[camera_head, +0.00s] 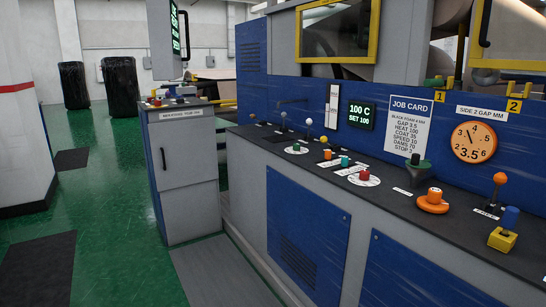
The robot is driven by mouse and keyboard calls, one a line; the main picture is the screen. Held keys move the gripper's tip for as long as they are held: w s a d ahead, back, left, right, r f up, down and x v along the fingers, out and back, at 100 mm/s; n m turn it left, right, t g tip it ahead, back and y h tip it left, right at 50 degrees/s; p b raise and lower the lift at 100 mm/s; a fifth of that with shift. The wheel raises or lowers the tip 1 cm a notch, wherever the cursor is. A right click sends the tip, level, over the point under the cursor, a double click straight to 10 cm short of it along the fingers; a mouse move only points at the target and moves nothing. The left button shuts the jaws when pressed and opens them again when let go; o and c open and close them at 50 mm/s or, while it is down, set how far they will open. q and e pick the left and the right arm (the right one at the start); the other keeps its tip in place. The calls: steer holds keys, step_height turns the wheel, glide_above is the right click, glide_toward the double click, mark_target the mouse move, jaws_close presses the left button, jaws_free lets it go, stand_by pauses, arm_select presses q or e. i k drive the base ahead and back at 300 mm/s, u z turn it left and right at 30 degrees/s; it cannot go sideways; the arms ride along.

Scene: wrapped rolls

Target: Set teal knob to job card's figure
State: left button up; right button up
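The job card (408,125) is a white sheet on the blue machine front. Its small lines seem to read gap 3.5, heat 100, coat 35, speed 10, with further lines too small to be sure of. A small teal knob or button (345,161) stands on the dark console, behind the red knob (364,176) with its white dial. A green knob (296,147) sits on another white dial further left. Neither gripper is in view.
A green display (360,115) reads 100 C, set 100. An orange round gauge (473,142) reads 3.5. An orange knob (432,201), a dark green-topped control (416,166) and levers line the console (400,205).

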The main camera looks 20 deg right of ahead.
mark_target(345, 159)
steer(key=u, duration=0.15)
steer(key=i, duration=2.7)
steer(key=z, duration=2.25)
